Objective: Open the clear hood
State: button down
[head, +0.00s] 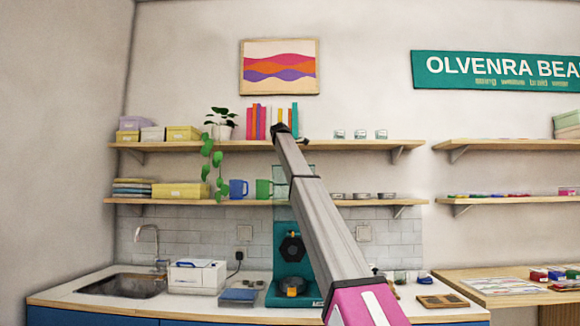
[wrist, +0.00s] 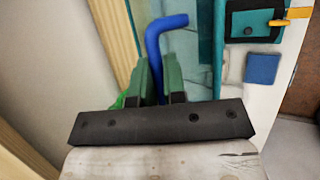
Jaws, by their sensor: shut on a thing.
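A teal machine (head: 285,262) stands on the counter. Its clear hood (head: 296,180) shows as a faint teal-tinted pane above the machine, in front of the shelves and partly behind my arm. In the wrist view, the clear hood (wrist: 190,62) is a see-through teal sheet. A bent blue handle (wrist: 166,22) is beside it. My gripper (wrist: 160,62) has its two green fingers shut on this handle. In the head view, my gripper (head: 281,131) is a small dark shape at upper shelf height; its fingers and the handle cannot be made out there.
The upper shelf (head: 350,146) and lower shelf (head: 350,202) hold books, boxes and cups close to my gripper in the picture. A trailing plant (head: 207,145) hangs left of it. A white appliance (head: 197,276) and a sink (head: 122,286) are left of the machine.

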jog(key=shift+w, duration=0.65)
jog(key=shift+f, duration=0.1)
jog(key=c, duration=1.5)
grip_release()
jog(key=v, duration=1)
jog(key=shift+a+r, duration=0.15)
jog(key=shift+r, duration=0.3)
